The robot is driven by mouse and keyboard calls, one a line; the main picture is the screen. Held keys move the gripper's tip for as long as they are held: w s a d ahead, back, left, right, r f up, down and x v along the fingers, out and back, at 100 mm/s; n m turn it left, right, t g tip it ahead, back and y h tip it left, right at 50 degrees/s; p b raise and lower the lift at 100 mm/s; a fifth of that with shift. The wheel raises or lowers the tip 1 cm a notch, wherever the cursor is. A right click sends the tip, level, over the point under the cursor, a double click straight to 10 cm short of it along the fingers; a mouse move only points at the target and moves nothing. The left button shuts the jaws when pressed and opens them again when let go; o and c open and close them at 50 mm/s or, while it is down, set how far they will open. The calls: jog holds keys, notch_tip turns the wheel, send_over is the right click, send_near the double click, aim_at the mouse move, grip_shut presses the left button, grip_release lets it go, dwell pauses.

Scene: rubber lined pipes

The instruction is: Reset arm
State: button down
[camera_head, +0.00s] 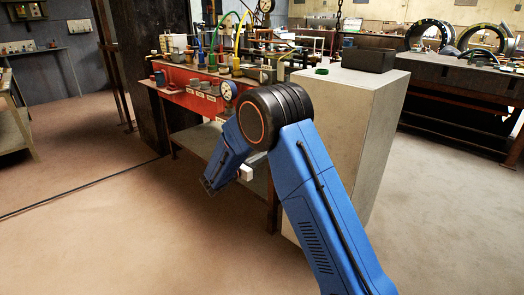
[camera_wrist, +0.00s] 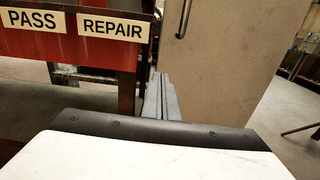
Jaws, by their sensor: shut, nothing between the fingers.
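My arm (camera_head: 315,215) is blue with a black elbow joint. It rises from the bottom of the head view, bends at the elbow and slopes down to the left in front of the workbench. In the wrist view my gripper (camera_wrist: 160,88) shows as narrow grey fingers beyond the white and black wrist housing. The fingers are together with nothing between them. They point toward the gap between the red bench front and the pale cabinet. In the head view the fingers are not clearly visible.
A red-fronted workbench (camera_head: 182,93) holds tools, gauges and hoses. A pale cabinet (camera_head: 345,130) stands close on the right, with a dark box (camera_head: 368,59) and a green ring (camera_head: 322,71) on top. PASS and REPAIR labels (camera_wrist: 113,27) show nearby.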

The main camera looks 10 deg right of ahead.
jog(key=s+d+r+m+g+y, duration=0.2)
jog(key=s+d+r+m+g, duration=0.15)
jog(key=s+d, duration=0.4)
jog(key=s+d+r+m+g+y, duration=0.15)
jog(key=s+d+r+m, duration=0.3)
jog(key=s, duration=0.65)
jog(key=s+d+r+m+g+y, duration=0.1)
jog(key=s+d+r+m+g, duration=0.3)
jog(key=s+d, duration=0.4)
jog(key=s+a+f+m+t+y, duration=0.1)
jog(key=s+a+m+y, duration=0.1)
jog(key=s, duration=0.7)
jog(key=s+a+f+m+t+y, duration=0.1)
jog(key=s+a+m+y, duration=0.2)
jog(key=s+m, duration=0.3)
jog(key=s+a+m+t+y, duration=0.1)
jog(key=s+a+m+y, duration=0.2)
jog(key=s, duration=1.1)
jog(key=shift+f+m+y, duration=0.4)
jog(key=shift+m+y, duration=0.65)
jog(key=shift+m, duration=0.05)
